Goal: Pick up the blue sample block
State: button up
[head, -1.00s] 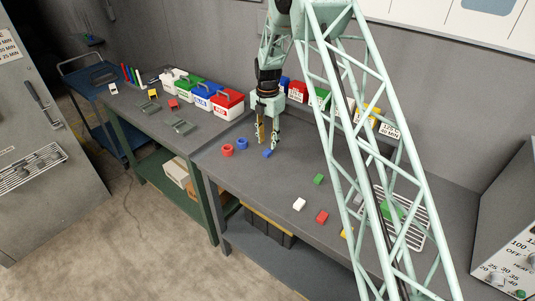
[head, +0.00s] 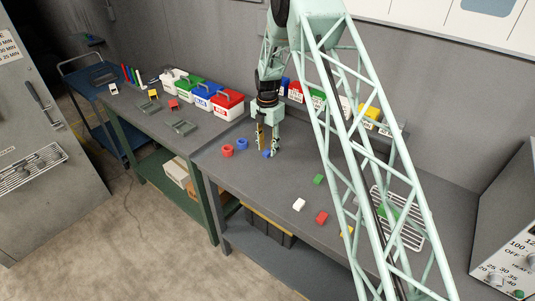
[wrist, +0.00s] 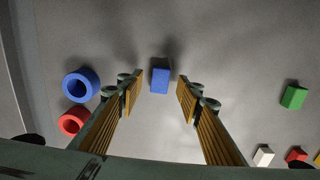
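The blue sample block (wrist: 160,79) lies on the grey bench top. In the wrist view it sits in line with the gap between my fingers, a little beyond their tips. My gripper (wrist: 159,88) is open, with its two wood-coloured finger pads apart and nothing between them. In the head view my gripper (head: 267,152) points down just over the blue block (head: 266,154), which a finger partly hides. I cannot tell the exact height of the fingertips above the bench.
A blue ring (wrist: 81,85) and a red ring (wrist: 74,121) stand left of the block. A green block (head: 318,179), a white block (head: 299,204) and a red block (head: 321,217) lie to the right. Coloured bins line the wall. A wire rack (head: 412,237) is farther right.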

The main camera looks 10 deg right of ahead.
jog(key=shift+f, duration=0.75)
jog(key=shift+c, duration=0.3)
jog(key=c, duration=0.9)
jog(key=shift+r, duration=0.25)
jog(key=shift+r, duration=1.5)
jog(key=s, duration=0.5)
jog(key=s+r+b, duration=0.1)
jog(key=s, duration=0.4)
jog(key=s+b, duration=0.1)
jog(key=s, duration=0.5)
jog(key=shift+r, duration=0.25)
